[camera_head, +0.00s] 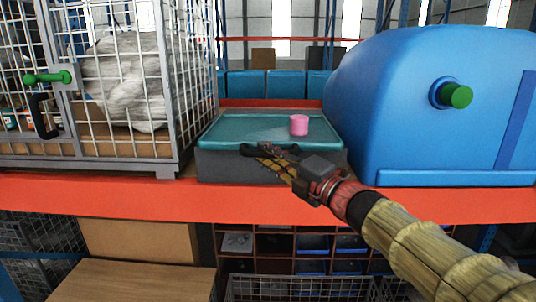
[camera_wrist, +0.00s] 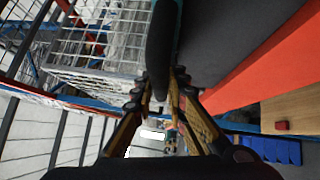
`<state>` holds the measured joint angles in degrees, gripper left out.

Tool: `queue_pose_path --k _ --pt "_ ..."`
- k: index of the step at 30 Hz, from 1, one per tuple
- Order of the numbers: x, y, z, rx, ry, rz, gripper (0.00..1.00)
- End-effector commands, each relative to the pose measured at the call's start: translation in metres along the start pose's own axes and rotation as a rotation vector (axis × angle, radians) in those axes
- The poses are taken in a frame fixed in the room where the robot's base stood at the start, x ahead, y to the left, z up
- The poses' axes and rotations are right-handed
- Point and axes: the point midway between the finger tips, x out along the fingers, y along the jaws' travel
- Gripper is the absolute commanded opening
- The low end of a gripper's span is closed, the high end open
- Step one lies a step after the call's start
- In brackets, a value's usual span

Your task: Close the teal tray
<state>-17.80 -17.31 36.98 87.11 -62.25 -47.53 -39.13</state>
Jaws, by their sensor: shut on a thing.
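The teal tray (camera_head: 245,128) is a flat teal top with a raised rim on a grey box (camera_head: 222,165), on the orange shelf between the cage and the blue tank. A dark handle (camera_head: 284,149) runs along its front edge; in the wrist view the handle (camera_wrist: 160,45) reaches down between my fingers. A pink cylinder (camera_head: 299,125) stands on the teal top. I cannot tell how far open the tray is.
A wire cage (camera_head: 165,80) with a green-knobbed latch (camera_head: 48,77) stands close on the left. A big blue tank (camera_head: 400,110) with a green knob (camera_head: 455,95) stands close on the right. The orange shelf edge (camera_head: 110,197) runs below. Blue bins (camera_head: 245,85) are behind.

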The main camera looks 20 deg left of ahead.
Motion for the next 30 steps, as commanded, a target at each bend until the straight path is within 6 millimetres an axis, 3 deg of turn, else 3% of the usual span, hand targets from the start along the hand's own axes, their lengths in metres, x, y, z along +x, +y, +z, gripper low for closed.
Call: queue_pose_path --k 13,24,30 --pt "0.001 -0.002 0.001 0.002 0.000 -0.001 0.00" --pt "0.025 -0.008 0.025 0.003 0.000 -0.001 0.00" --pt "0.028 -0.008 0.028 0.003 -0.001 0.000 0.00"
